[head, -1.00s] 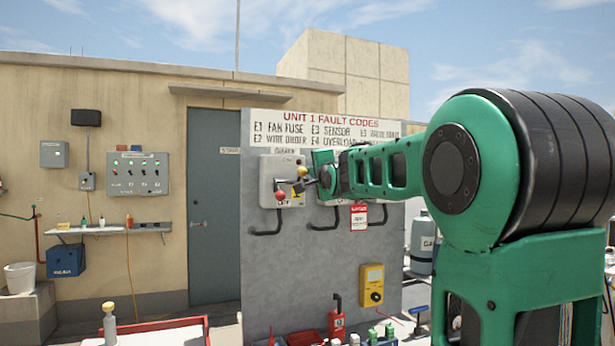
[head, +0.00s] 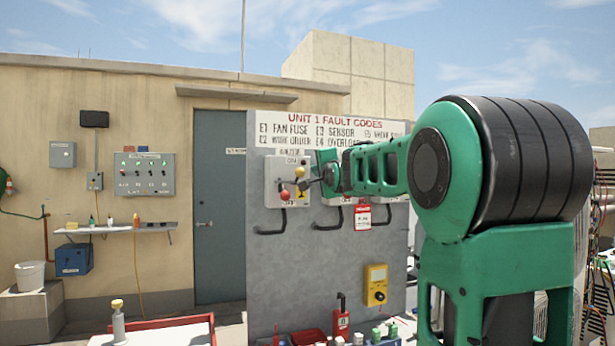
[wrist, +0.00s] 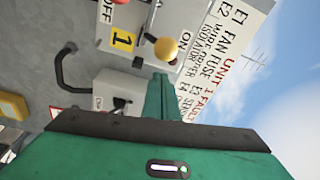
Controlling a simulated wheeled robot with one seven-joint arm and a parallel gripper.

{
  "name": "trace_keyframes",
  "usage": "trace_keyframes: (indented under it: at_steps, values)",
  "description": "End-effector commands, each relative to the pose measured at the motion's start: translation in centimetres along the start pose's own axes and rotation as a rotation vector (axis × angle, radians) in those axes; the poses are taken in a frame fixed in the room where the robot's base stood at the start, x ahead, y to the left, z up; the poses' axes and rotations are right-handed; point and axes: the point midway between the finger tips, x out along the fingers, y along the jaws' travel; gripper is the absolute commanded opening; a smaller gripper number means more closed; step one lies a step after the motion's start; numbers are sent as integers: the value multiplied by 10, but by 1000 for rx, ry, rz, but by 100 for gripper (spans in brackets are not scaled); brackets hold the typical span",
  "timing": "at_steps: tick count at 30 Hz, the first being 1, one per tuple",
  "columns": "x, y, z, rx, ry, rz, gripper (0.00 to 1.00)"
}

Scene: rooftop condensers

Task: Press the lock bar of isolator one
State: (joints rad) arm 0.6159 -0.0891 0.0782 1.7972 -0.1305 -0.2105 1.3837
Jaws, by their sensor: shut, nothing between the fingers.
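Isolator one is the grey box (head: 272,180) at the left of the row on the grey panel. It also shows in the wrist view, turned on its side, with a yellow "1" label (wrist: 122,40). A yellow knob (wrist: 166,48) on a short dark rod stands out near the ON mark; it also shows in the head view (head: 300,172). A red knob (head: 285,195) sits lower left of it. Which part is the lock bar I cannot tell for sure. My gripper (wrist: 162,78) is shut and empty, its tips close to the yellow knob. Contact cannot be made out.
A second isolator box (wrist: 122,92) stands right beside the first, with a red tag (head: 363,217) hanging below the row. Dark bent conduits (head: 270,228) stick out under the boxes. A fault code sign (head: 320,126) is above. A yellow meter (head: 375,285) hangs lower right.

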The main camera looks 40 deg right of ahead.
Motion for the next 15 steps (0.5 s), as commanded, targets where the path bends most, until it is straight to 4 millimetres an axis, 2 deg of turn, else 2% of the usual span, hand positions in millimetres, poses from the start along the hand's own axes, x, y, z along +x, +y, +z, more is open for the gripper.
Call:
trace_keyframes:
  at_steps: [1, 15]
  values:
    - [3, 0, -9, -1, 4, 1, 0]
    - [-76, -1, -5, -1, 3, -2, 0]
